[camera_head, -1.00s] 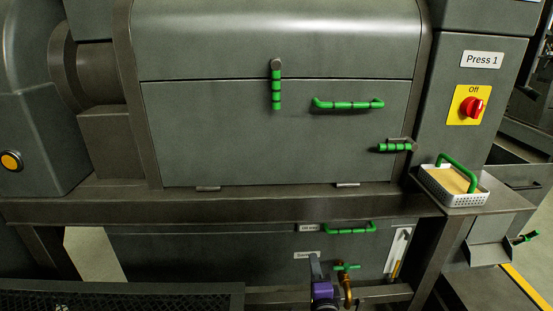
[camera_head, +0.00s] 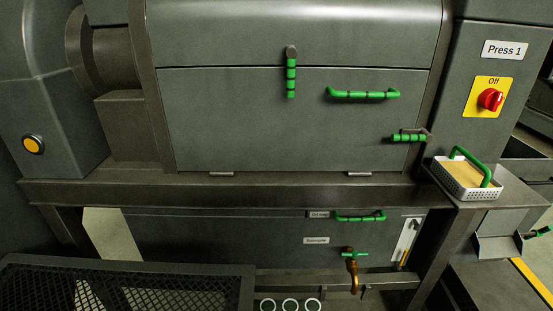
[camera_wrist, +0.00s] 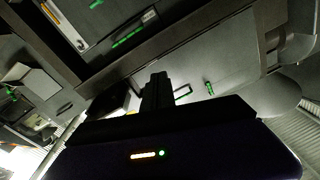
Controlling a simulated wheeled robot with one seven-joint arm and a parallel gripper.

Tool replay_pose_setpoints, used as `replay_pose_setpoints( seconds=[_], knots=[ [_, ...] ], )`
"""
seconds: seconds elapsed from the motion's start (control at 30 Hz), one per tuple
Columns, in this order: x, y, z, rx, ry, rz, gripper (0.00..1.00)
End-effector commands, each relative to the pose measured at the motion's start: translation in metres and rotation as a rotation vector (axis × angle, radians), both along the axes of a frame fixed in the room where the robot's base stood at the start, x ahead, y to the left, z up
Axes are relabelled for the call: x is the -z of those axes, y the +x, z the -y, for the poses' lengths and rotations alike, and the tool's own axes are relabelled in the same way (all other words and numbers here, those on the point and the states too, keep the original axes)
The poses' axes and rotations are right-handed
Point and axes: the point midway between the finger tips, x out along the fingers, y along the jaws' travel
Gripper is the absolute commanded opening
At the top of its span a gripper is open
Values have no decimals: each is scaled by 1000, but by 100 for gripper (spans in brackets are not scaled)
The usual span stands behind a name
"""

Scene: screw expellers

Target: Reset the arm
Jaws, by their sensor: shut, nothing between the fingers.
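My gripper (camera_wrist: 157,88) shows in the wrist view as dark fingers together, holding nothing. It is not clearly visible in the head view now. In the head view, the press, labelled Press 1, has a closed front cover (camera_head: 290,118) with a vertical green handle (camera_head: 291,76), a horizontal green handle (camera_head: 363,94) and a green-gripped latch (camera_head: 409,137). The wrist view shows the machine tilted, with the fingers pointing toward it and no contact visible.
A white basket (camera_head: 468,178) with a green handle stands on the right ledge. A red switch (camera_head: 490,99) reads Off. A lower drawer handle (camera_head: 360,217) and a brass valve (camera_head: 352,268) sit below. A black mesh tray (camera_head: 130,285) lies lower left.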

Motion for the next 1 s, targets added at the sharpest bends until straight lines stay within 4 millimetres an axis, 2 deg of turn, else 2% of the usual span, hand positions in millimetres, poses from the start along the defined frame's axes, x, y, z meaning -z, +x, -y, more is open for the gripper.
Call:
replay_pose_setpoints(
  seconds=[0.03,0.2,0.4,0.5,0.7,1.0],
  knots=[
    [-6,-23,3,4,-44,-18,0],
    [-28,-84,8,9,-180,-74,0],
    [-53,-146,12,9,-284,-164,0],
    [-60,-170,14,9,-303,-215,0],
    [-53,-203,17,10,-302,-308,0],
    [-51,-208,17,12,-301,-324,0]
  ],
)
